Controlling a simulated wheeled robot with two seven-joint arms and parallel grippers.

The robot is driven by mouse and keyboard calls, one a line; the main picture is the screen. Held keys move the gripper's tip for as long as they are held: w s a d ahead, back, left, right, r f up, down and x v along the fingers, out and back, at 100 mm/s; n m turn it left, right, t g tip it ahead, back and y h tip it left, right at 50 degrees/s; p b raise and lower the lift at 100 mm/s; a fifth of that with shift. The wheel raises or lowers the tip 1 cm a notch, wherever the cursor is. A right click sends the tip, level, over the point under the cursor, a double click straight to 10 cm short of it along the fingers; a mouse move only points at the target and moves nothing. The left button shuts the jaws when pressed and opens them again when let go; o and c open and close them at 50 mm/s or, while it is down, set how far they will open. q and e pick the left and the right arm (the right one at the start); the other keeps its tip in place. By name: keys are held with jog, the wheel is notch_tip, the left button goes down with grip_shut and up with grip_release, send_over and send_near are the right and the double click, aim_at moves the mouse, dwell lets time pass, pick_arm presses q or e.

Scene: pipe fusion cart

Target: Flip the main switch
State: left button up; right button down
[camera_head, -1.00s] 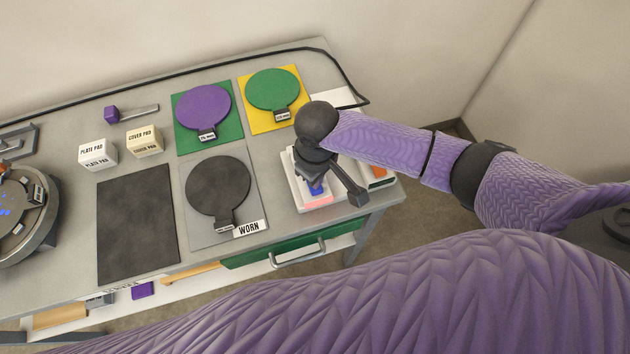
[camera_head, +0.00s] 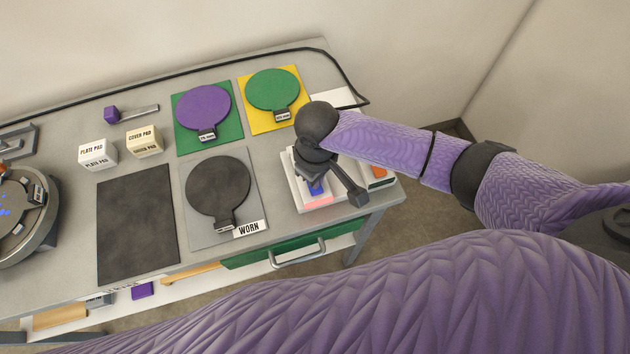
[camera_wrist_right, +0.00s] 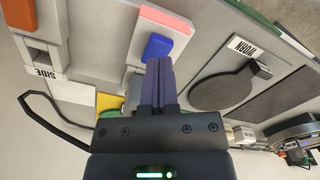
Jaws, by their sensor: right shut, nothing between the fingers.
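A white switch box (camera_head: 299,194) sits at the right end of the bench, with a blue lever (camera_head: 317,188) and a pink end (camera_head: 318,202). I take it for the main switch; no label on it is readable. In the right wrist view the blue lever (camera_wrist_right: 157,48) lies just past the fingertips, with the pink end (camera_wrist_right: 166,17) beyond. My right gripper (camera_head: 316,181) is over the box, shut and empty; its tips (camera_wrist_right: 159,62) overlap the lever's edge. I cannot tell whether they touch. The gripper hides part of the box. My left gripper is out of view.
A grey plate marked WORN (camera_head: 249,229) lies left. A black cable (camera_head: 347,76) runs along the back.

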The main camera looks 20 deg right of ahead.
jog(key=shift+f+b, duration=0.7)
jog(key=shift+f, duration=0.5)
dwell(0.8)
notch_tip(320, 180, up, 7)
jog(key=p, duration=0.8)
jog(key=shift+r, duration=0.1)
